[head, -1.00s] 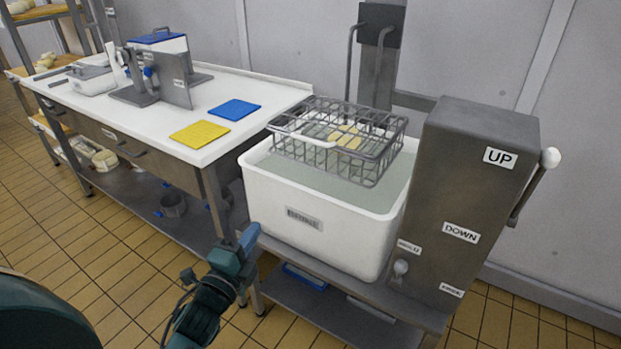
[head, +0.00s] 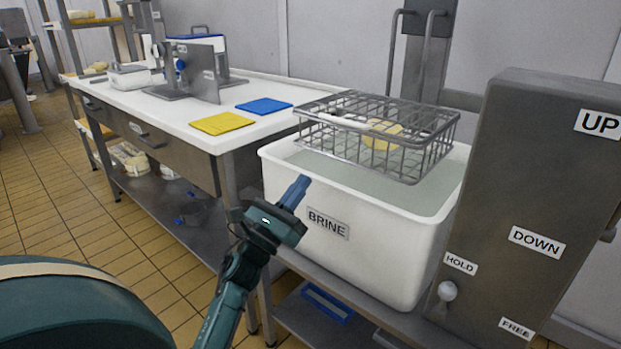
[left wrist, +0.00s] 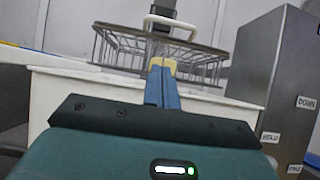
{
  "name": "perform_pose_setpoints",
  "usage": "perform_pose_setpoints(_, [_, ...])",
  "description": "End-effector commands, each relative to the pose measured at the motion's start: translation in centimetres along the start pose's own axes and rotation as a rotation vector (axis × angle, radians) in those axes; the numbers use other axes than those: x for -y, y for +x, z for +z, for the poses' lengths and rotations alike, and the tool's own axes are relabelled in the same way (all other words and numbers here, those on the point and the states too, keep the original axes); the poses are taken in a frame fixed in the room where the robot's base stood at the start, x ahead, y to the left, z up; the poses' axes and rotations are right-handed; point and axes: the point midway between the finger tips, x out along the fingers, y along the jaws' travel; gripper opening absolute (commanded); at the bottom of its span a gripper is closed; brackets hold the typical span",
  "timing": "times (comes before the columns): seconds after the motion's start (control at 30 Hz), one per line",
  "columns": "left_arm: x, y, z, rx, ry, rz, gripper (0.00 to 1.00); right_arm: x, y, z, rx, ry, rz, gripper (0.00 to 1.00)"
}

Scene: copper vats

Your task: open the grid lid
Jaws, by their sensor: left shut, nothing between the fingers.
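The grid lid (head: 400,108) is the wire top of a grey basket (head: 432,160) that hangs over the white brine tub (head: 300,222). The lid lies shut on the basket and has a white handle bar (head: 338,121) along its front left side. A yellow block (head: 383,135) shows inside the basket. My left gripper (head: 302,184) is shut and empty, in front of the tub's near left wall and below the handle. In the left wrist view the fingers (left wrist: 162,86) point toward the basket (left wrist: 205,66) and the white handle (left wrist: 170,24). My right gripper is not in view.
A grey lever box (head: 530,180) labelled UP, DOWN, HOLD and FREE stands right of the tub. The tiled floor (head: 60,200) at left is clear.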

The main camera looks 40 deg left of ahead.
Motion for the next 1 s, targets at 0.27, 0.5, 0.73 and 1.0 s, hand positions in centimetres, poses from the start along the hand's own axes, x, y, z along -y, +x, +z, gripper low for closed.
perform_pose_setpoints(0.27, [0.0, 6.2, 0.3, 0.002, -0.001, -0.001, 0.0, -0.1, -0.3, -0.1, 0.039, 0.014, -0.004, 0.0])
perform_pose_setpoints(0.5, [0.0, 9.8, 1.7, 0.0, -0.001, -0.001, 0.0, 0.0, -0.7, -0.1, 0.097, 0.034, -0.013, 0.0])
perform_pose_setpoints(0.73, [0.0, 11.0, 2.8, 0.0, -0.004, 0.001, 0.0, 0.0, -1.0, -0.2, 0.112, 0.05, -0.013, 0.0])
perform_pose_setpoints(1.0, [0.0, 11.0, 2.9, -0.001, -0.005, 0.001, 0.0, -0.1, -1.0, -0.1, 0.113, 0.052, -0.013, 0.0])
